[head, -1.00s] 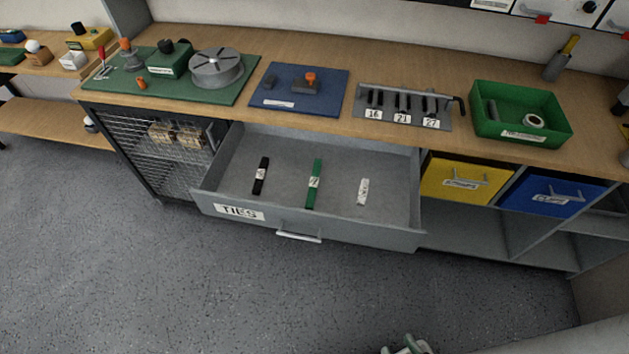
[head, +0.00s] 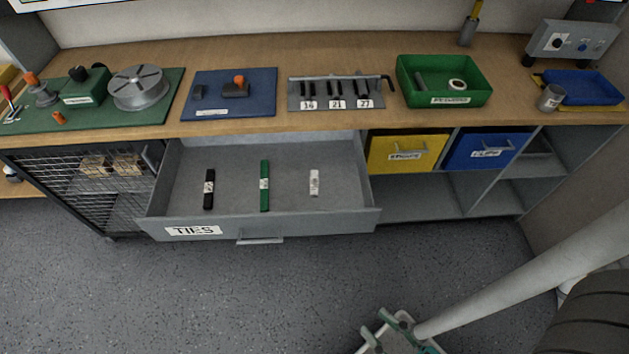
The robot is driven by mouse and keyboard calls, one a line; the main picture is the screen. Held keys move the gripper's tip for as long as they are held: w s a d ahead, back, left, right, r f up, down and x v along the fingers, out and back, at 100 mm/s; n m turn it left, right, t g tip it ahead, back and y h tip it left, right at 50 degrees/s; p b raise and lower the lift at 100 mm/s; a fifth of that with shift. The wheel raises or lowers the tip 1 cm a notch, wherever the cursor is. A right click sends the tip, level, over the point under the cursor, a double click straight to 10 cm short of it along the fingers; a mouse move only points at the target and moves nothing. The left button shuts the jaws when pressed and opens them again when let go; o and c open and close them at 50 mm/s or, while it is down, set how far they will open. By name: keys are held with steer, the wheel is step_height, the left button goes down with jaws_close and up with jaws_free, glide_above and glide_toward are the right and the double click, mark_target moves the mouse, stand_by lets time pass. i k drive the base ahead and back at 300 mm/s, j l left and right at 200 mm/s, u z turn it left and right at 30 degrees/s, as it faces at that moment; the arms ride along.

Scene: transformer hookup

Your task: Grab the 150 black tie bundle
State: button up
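The open grey drawer labelled TIES (head: 300,221) holds three tie bundles in a row, spaced apart. The black bundle (head: 209,189) lies at the left with a small pale label band that is too small to read. A longer green bundle (head: 264,186) lies in the middle, and a short white bundle (head: 314,182) lies at the right. My gripper (head: 388,338) is at the bottom edge, partly cut off, above the floor and in front of the drawer, well apart from the black bundle. Its finger opening cannot be made out.
The drawer handle (head: 260,240) sticks out at the front. A wire-mesh cabinet (head: 85,190) stands left of the drawer. Yellow (head: 405,158) and blue (head: 484,155) bins sit to its right. A wooden worktop (head: 330,55) runs above. The floor in front is clear.

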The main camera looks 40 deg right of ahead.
mark_target(210, 186)
steer(key=i+j+u, duration=0.1)
steer(key=i+j, duration=0.25)
steer(key=j, duration=0.3)
steer(key=i+j+u, duration=0.1)
steer(key=i+j, duration=0.3)
steer(key=j, duration=0.25)
steer(key=i+j+u, duration=0.15)
steer(key=i+j, duration=0.25)
steer(key=j, duration=0.2)
steer(key=i+j+u, duration=0.1)
steer(key=i+j, duration=0.3)
steer(key=j, duration=0.15)
